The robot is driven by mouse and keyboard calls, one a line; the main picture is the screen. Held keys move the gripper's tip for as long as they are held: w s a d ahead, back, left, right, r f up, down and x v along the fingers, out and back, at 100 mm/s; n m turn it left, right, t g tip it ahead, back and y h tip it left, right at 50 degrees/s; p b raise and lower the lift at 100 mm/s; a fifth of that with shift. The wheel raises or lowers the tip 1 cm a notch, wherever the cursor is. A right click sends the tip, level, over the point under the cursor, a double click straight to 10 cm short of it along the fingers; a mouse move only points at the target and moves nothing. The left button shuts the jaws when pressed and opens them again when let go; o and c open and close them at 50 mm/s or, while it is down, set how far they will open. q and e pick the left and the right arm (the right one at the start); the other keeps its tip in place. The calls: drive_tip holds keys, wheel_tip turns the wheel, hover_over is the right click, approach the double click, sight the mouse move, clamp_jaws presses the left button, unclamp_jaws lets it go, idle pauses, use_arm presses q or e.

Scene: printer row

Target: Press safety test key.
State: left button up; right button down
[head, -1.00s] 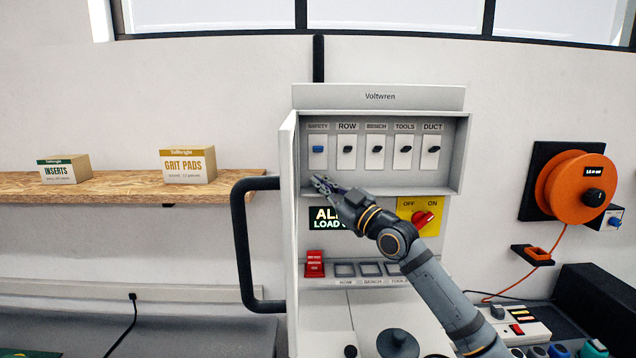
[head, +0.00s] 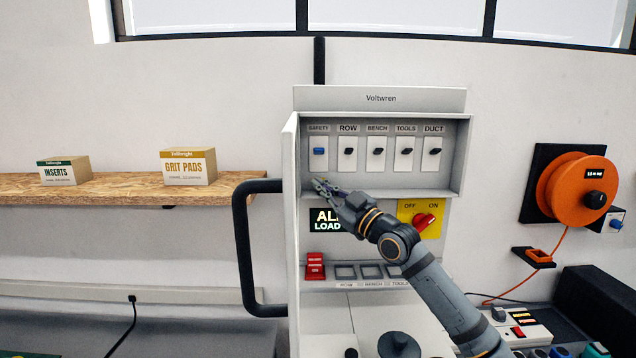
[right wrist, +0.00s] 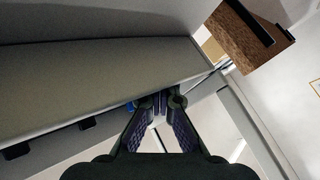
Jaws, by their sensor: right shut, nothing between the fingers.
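The safety switch (head: 319,151) is a blue key on a white plate under the "SAFETY" label, at the left end of the panel's switch row. In the right wrist view a small blue part (right wrist: 130,106) shows left of my fingertips, partly hidden by the finger. My right gripper (head: 320,185) is shut and empty. In the head view its tips appear just below the safety switch, near the lower edge of the switch recess. I cannot tell whether they touch anything. My left gripper is not in view.
Black switches (head: 378,152) continue the row to the right. Below are a display (head: 326,219), partly covered by my gripper, a red rotary knob (head: 424,219) on yellow and a red switch (head: 315,270). The open cabinet door (head: 290,230) and a black handle (head: 240,240) stand left.

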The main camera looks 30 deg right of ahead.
drive_tip(key=shift+s+a+f, duration=0.1)
drive_tip(key=shift+s+f, duration=0.2)
drive_tip(key=shift+f, duration=0.1)
drive_tip(key=s+b, duration=0.1)
drive_tip(key=s+a+b, duration=0.1)
drive_tip(key=s+b, duration=0.1)
drive_tip(key=s+a+b, duration=0.1)
drive_tip(key=b, duration=0.1)
drive_tip(key=shift+s+a+r, duration=0.1)
drive_tip(key=shift+s+r, duration=0.05)
drive_tip(key=shift+s, duration=0.1)
idle(0.4)
idle(0.6)
